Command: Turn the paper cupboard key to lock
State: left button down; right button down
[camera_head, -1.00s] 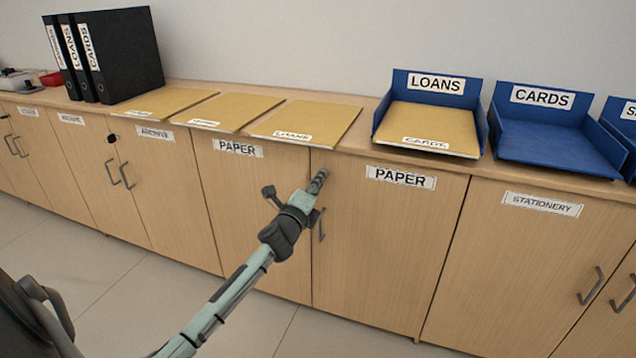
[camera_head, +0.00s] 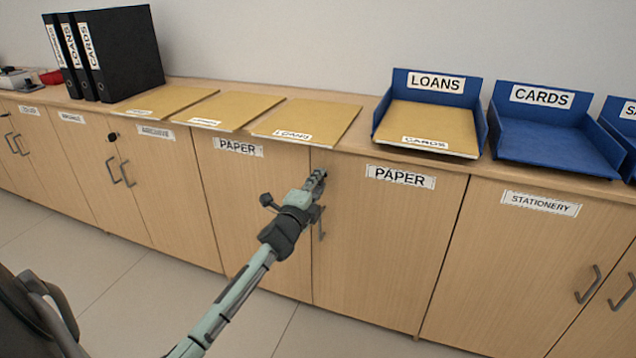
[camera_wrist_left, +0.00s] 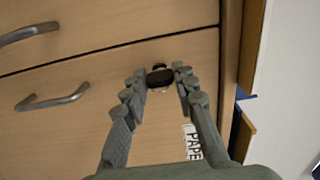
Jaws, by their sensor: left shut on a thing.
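The paper cupboard is the pair of wooden doors labelled PAPER (camera_head: 385,235) in the middle of the head view. My left gripper (camera_head: 318,178) reaches its upper edge near the seam between the doors. In the left wrist view the fingertips (camera_wrist_left: 162,76) are shut on the dark head of the key (camera_wrist_left: 159,77), at the lock in the door. The fingers hide the key in the head view. How far the key is turned I cannot tell. My right gripper is in neither view.
Yellow folders (camera_head: 305,120) lie on the counter above the doors. Blue trays labelled LOANS (camera_head: 430,88) and CARDS (camera_head: 541,97) stand to the right. Black binders (camera_head: 125,55) stand at left. A door handle (camera_head: 321,226) hangs just below my gripper.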

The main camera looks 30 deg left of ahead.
pick_arm(q)
jog(key=c, duration=1.2)
grip_release()
jog(key=shift+s, duration=0.1)
jog(key=v, duration=1.1)
jog(key=shift+s+d, duration=0.2)
jog(key=shift+s, duration=0.2)
jog(key=s+d+f+n+g+p, duration=0.45)
jog(key=s+f+n+g, duration=0.5)
jog(key=s+f, duration=0.4)
jog(key=s+d+f+n+g+h, duration=0.1)
jog(key=s+d+f+n+g, duration=0.1)
jog(key=s+d+f, duration=0.2)
jog(key=s+d+f+n+g+h, duration=0.1)
jog(key=s+d+f+n+g, duration=0.1)
jog(key=s, duration=0.6)
jog(key=d+f+g, duration=0.1)
jog(key=d+f, duration=0.1)
jog(key=shift+d+h, duration=0.3)
jog(key=shift+d, duration=0.1)
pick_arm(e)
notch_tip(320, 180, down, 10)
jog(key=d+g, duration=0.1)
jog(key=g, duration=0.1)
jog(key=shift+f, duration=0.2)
